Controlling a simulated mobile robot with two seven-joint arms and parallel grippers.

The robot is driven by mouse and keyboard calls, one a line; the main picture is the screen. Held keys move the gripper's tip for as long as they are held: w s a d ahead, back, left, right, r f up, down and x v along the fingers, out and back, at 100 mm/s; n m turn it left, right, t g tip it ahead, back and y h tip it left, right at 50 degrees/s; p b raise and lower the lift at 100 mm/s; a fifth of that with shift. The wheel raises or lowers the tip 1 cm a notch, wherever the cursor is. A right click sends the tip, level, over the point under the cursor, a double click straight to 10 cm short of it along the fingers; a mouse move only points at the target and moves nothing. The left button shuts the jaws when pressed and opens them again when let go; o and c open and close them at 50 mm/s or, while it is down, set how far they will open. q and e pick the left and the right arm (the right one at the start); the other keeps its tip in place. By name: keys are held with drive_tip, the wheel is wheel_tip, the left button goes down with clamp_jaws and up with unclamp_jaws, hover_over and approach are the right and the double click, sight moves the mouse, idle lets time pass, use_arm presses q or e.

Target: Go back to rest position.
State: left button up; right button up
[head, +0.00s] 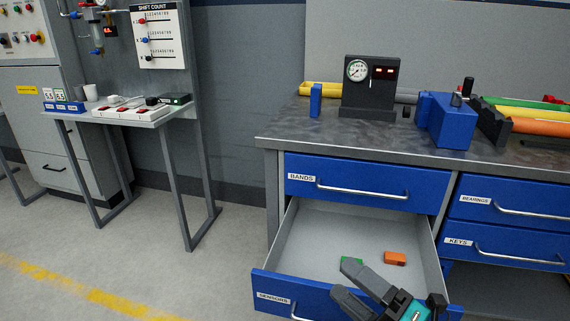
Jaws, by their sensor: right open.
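My right gripper (341,277) shows at the bottom, right of centre, with its two dark fingers apart and nothing between them. It overlaps the open drawer labelled SENSORS (265,283) in the picture; its height above the drawer is hard to tell. In the drawer lie an orange block (395,258) and a green piece (350,260), partly hidden behind a finger. My left gripper is out of the picture.
The workbench (290,130) bears a black gauge box (370,88), a blue vise (452,120) and coloured tubes (540,127). The drawers labelled BANDS, BEARINGS and KEYS are shut. A small side table (150,118) stands left; the floor between is clear.

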drive_tip(key=s+d+f+m+t+h+b, duration=0.15)
drive_tip(key=d+f+m+h, duration=0.35)
drive_tip(key=f+m+h, duration=0.95)
use_arm(q)
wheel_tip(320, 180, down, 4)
drive_tip(key=b, duration=0.3)
use_arm(e)
drive_tip(key=s+a+f+m+g+y, duration=0.1)
drive_tip(key=s+f+m+g+y, duration=0.3)
drive_tip(key=s+f+m, duration=0.55)
use_arm(q)
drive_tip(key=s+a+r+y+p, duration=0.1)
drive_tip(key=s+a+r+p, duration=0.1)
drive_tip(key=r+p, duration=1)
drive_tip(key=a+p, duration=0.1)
drive_tip(key=p, duration=0.6)
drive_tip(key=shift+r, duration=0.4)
use_arm(e)
drive_tip(key=w+d+r+m+h, duration=0.1)
drive_tip(key=d+r+h, duration=0.1)
drive_tip(key=r, duration=1.3)
drive_tip(key=shift+d+m+g, duration=0.3)
drive_tip(key=shift+d+g, duration=0.05)
drive_tip(key=shift+d, duration=0.3)
drive_tip(key=shift+w+f, duration=0.1)
drive_tip(key=shift+w, duration=0.05)
